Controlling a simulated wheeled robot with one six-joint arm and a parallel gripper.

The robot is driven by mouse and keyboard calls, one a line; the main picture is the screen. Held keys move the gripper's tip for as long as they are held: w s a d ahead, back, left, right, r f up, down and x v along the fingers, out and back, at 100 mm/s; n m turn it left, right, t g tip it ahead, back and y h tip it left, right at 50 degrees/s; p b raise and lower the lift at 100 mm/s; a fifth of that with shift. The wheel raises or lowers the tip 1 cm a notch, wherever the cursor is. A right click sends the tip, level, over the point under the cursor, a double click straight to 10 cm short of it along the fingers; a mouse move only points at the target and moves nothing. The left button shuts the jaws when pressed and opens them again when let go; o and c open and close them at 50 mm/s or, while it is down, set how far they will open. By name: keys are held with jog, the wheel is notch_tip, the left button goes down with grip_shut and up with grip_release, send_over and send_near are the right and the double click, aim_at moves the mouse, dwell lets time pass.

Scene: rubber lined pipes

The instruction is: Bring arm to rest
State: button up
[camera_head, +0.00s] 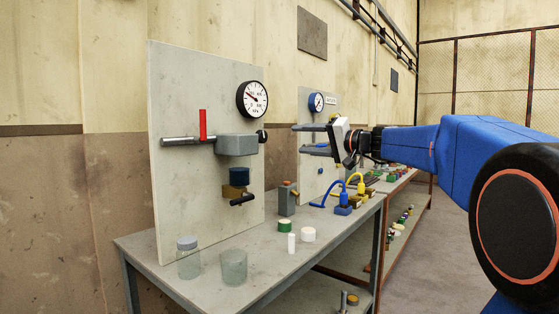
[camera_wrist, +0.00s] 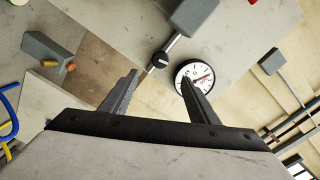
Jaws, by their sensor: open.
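My gripper (camera_head: 312,139) is at the end of my blue arm, which reaches in from the right in the head view. Its two fingers point left, toward the grey panel (camera_head: 200,100), and hang in the air above the table. In the wrist view, my gripper (camera_wrist: 163,88) has its fingers spread wide with nothing between them. One finger overlaps a round white gauge (camera_wrist: 203,72) in that view. I cannot tell the exact gap between the fingers and the panel.
The grey table (camera_head: 250,262) holds glass jars (camera_head: 233,268), small cylinders (camera_head: 308,234) and a grey box (camera_head: 287,200). The panel carries a red-handled valve (camera_head: 203,125) and a gauge (camera_head: 252,99). A second panel (camera_head: 318,180) stands behind. Floor is clear at the right.

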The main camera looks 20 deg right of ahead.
jog(key=s+a+f+n+g+h, duration=0.1)
jog(key=s+a+f+g+h, duration=0.15)
jog(key=s+a+f, duration=0.5)
jog(key=s+a+f+n+g+h, duration=0.1)
jog(key=s+a+f+g, duration=0.25)
jog(key=s+f, duration=0.85)
jog(key=s+d+f+n+g+h, duration=0.1)
jog(key=s+d+f+g+h, duration=0.1)
jog(key=s+f, duration=0.9)
jog(key=s+d+f+n+g+h, duration=0.1)
jog(key=s+d+f+h, duration=0.4)
jog(key=s+f, duration=0.6)
notch_tip(320, 180, down, 2)
jog(key=shift+d+f+n+g, duration=0.1)
jog(key=shift+d+n+g, duration=0.15)
jog(key=shift+n+g, duration=0.15)
